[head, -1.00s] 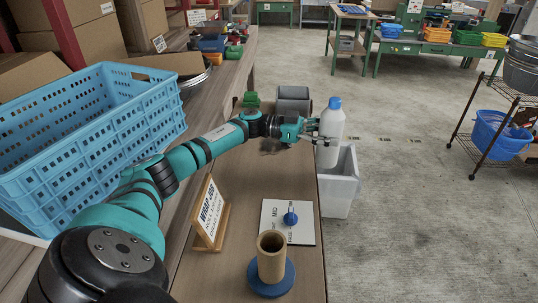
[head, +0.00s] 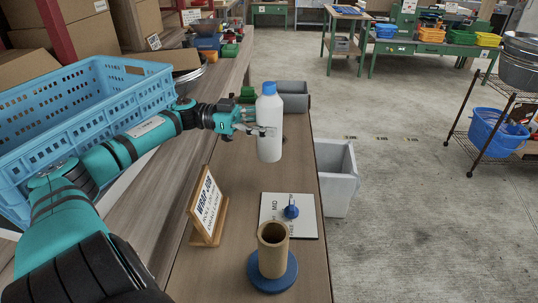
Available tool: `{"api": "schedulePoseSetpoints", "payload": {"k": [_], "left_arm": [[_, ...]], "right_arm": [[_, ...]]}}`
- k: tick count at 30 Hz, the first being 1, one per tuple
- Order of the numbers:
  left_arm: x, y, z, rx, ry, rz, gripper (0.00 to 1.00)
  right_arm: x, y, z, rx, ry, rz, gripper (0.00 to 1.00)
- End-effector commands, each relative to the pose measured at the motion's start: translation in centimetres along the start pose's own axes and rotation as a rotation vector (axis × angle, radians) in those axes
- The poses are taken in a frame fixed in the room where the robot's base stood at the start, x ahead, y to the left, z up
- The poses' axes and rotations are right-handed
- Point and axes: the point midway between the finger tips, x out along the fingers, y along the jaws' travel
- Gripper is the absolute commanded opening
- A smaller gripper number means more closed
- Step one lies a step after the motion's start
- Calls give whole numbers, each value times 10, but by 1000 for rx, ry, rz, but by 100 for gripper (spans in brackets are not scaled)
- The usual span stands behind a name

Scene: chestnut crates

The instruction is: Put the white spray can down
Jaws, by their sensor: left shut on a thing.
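The white spray can (head: 269,135) with a blue cap is upright over the back part of the narrow wooden table (head: 235,175) in the head view. My left gripper (head: 262,130) is shut on the can, reaching it from the left at about mid-height. I cannot tell whether the can's base touches the table top or is a little above it. My right gripper is not in view.
A grey bin (head: 293,97) stands behind the can. A white bin (head: 337,180) is beyond the table's right edge. A framed sign (head: 207,205), a white card with a blue knob (head: 290,212) and a cardboard tube on a blue base (head: 272,255) stand nearer. A blue crate (head: 75,125) is at left.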

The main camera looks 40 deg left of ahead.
Motion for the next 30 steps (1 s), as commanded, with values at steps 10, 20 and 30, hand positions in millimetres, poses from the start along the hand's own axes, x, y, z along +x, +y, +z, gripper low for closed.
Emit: {"api": "schedulePoseSetpoints", "payload": {"k": [10,20,30], "left_arm": [[0,-1,39,1,3,-1,2],[1,-1,70,3,3,-1,2],[1,0,74,0,0,-1,66]], "right_arm": [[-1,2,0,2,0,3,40],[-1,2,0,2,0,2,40],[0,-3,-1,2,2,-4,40]]}}
